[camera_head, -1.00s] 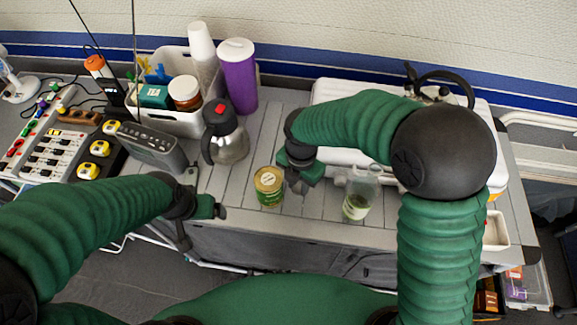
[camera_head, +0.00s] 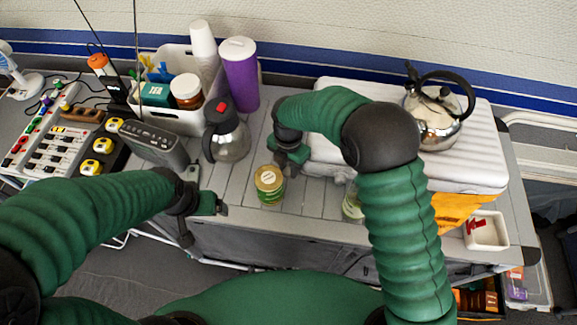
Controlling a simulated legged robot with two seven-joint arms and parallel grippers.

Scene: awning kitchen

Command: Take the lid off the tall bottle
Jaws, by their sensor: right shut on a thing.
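A tall purple bottle (camera_head: 240,82) with a white lid (camera_head: 237,48) stands upright at the back of the table, beside the white bin; the lid sits on it. My right gripper (camera_head: 290,165) is over the middle of the table, in front of the bottle and apart from it. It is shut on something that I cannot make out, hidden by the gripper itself.
A glass jar (camera_head: 351,206) is partly hidden by my right arm. A kettle (camera_head: 438,123) stands on the white case (camera_head: 330,98). The white bin (camera_head: 180,123) holds cups and jars.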

